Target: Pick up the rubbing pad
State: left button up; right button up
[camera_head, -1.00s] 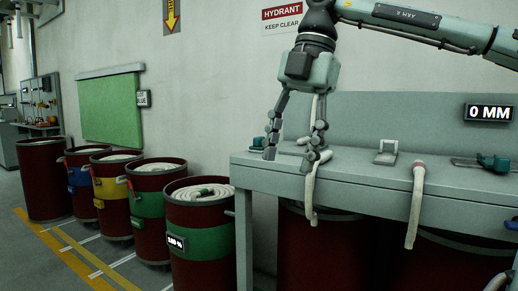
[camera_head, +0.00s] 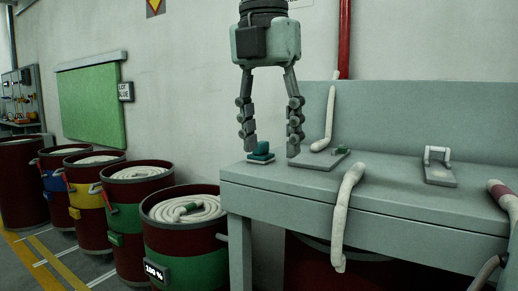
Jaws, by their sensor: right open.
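A small pad with a teal-green top (camera_head: 261,151) and a pale flat base rests near the left end of the grey bench; I take it to be the rubbing pad. My right gripper (camera_head: 270,149) points down over it with two jointed fingers spread wide. One fingertip is left of the pad and the other right of it. The gap between the fingers is empty, and I cannot tell whether either finger touches the pad. My left gripper is out of view.
The grey bench (camera_head: 300,208) carries a pale hose (camera_head: 346,205) hanging over its front edge and a metal clamp plate (camera_head: 439,175). A red pipe (camera_head: 344,40) stands behind. Drums of coiled hose, including one with a green band (camera_head: 187,272), line the left.

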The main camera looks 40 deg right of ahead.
aim_at(261, 156)
jog(key=i+l, duration=0.85)
jog(key=l, duration=0.2)
